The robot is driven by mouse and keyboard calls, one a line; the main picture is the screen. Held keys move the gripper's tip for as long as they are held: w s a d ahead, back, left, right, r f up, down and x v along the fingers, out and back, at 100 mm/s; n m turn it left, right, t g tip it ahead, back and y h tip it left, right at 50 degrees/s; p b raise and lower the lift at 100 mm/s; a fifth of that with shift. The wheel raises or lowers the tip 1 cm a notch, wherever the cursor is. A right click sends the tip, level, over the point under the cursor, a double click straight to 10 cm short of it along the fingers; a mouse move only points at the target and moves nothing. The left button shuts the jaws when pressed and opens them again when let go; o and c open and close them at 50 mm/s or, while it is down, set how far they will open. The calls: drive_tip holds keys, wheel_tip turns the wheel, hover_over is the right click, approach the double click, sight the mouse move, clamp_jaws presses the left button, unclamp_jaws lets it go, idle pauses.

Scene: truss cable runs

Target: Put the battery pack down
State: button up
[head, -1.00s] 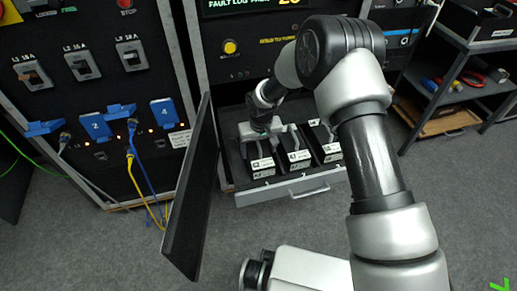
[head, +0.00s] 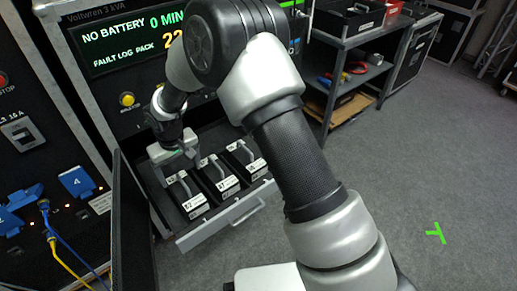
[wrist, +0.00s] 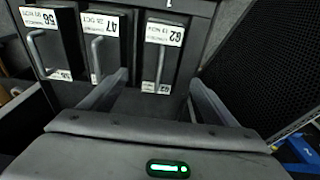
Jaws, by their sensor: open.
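Three dark battery packs with grey handles and white labels sit side by side in the pulled-out drawer (head: 222,222): a left pack (head: 195,207), a middle pack (head: 226,182) and a right pack (head: 250,165). In the wrist view the pack labelled 62 (wrist: 163,34) is nearest my gripper, with the pack labelled 47 (wrist: 101,22) and another pack (wrist: 42,18) to its left. My gripper (head: 180,165) is open at the left pack's far end. In the wrist view its fingers (wrist: 160,82) stand apart either side of pack 62's handle; I cannot tell whether they touch it.
The cabinet display (head: 130,40) reads NO BATTERY. An open door panel (head: 133,225) stands left of the drawer. Blue plugs with cables (head: 75,182) are on the left rack. A shelf cart (head: 345,75) stands behind right. The floor (head: 430,180) at right is clear.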

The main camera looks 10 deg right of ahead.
drive_tip(key=s+d+r+m+t, duration=0.1)
drive_tip(key=s+d+r, duration=0.1)
drive_tip(key=d+r, duration=0.8)
drive_tip(key=s+d+r+m+t, duration=0.1)
drive_tip(key=s+d+r+m, duration=0.1)
drive_tip(key=d+r, duration=0.8)
drive_tip(key=s+d+r+m, duration=0.1)
drive_tip(key=s+d+r, duration=0.2)
drive_tip(key=s, duration=0.3)
drive_tip(key=s+d+r+m+t, duration=0.1)
drive_tip(key=s+d+r, duration=0.2)
drive_tip(key=s, duration=0.4)
drive_tip(key=s+d+r+m+t+h, duration=0.1)
drive_tip(key=s+d+r, duration=0.3)
drive_tip(key=s+d, duration=0.1)
drive_tip(key=shift+s, duration=0.7)
drive_tip(key=shift+r, duration=0.1)
